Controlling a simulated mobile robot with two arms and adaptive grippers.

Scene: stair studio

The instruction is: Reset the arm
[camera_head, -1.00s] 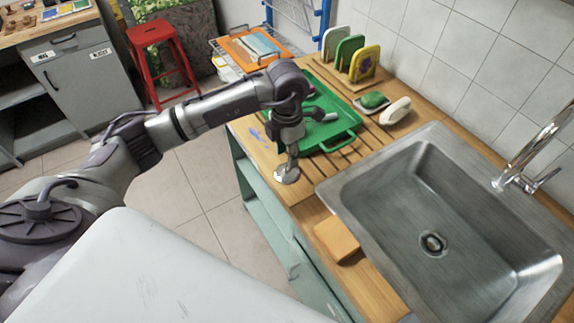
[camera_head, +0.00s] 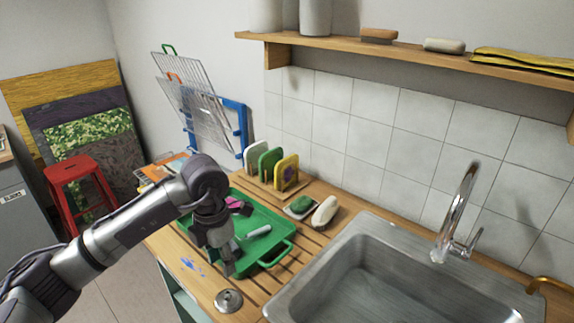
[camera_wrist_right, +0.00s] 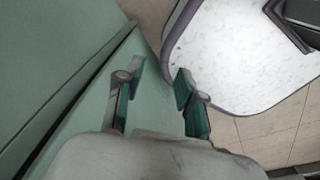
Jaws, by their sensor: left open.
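My left arm enters the head view from the left, and its gripper (camera_head: 226,270) points down over the wooden counter, in front of the green tray (camera_head: 283,229). It is open, with nothing seen in it. A round metal sink stopper (camera_head: 229,301) lies on the counter just below its fingertips in the picture. In the right wrist view my right gripper (camera_wrist_right: 158,90) is open and empty, its two green-padded fingers apart in front of a pale green panel (camera_wrist_right: 60,70).
The steel sink (camera_head: 360,285) and tap (camera_head: 455,215) are at the right. A sponge rack (camera_head: 285,172), a green sponge (camera_head: 301,204) and a white brush (camera_head: 325,211) stand behind. A wall shelf (camera_head: 400,55) runs above. A red stool (camera_head: 75,195) stands at the left.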

